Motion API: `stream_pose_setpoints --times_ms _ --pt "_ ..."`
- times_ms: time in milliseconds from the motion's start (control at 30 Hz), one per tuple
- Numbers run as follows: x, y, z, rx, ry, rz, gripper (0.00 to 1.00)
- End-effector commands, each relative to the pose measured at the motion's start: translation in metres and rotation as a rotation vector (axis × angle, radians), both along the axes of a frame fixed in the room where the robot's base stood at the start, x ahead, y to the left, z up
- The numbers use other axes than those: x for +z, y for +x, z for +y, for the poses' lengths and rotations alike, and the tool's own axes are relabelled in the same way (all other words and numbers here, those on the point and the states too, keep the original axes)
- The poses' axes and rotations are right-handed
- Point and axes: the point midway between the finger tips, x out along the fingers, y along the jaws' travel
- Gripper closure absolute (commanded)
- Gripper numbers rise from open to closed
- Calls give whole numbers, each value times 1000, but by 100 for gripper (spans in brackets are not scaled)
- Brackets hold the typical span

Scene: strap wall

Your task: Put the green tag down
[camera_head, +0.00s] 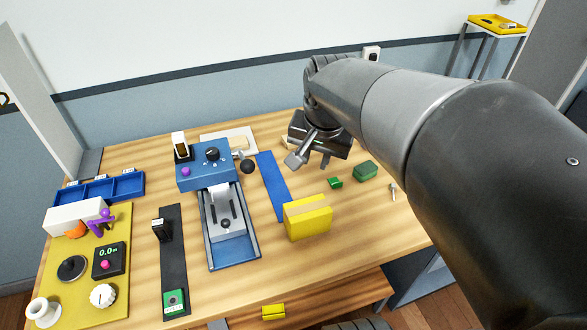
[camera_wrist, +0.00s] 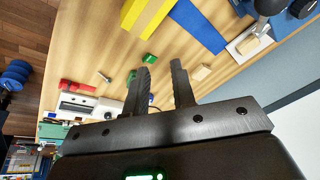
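A small green piece (camera_head: 335,182) lies on the wooden table, right of the yellow block; it also shows in the wrist view (camera_wrist: 148,59). A larger dark green block (camera_head: 365,170) lies to its right; in the wrist view this block (camera_wrist: 131,77) is partly hidden by a finger. I cannot tell which, if either, is the tag. My gripper (camera_head: 310,162) is above the table, near the blue strip and left of the green pieces. In the wrist view its two fingers (camera_wrist: 161,67) stand apart with only table visible between them.
A yellow block (camera_head: 308,221) and a blue strip (camera_head: 271,185) lie near the middle. A blue machine (camera_head: 206,177) stands left of them. A black strip (camera_head: 172,262) carries another green piece (camera_head: 174,302). A small metal pin (camera_head: 393,191) lies right. The front-right table is clear.

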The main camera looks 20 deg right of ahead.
Motion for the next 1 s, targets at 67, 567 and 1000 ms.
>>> stream_pose_setpoints --times_ms 67,567,1000 --pt "7 -21 15 122 -35 -42 76" --pt "7 -96 56 593 -200 -180 76" --pt "7 -96 56 598 -202 -181 76"
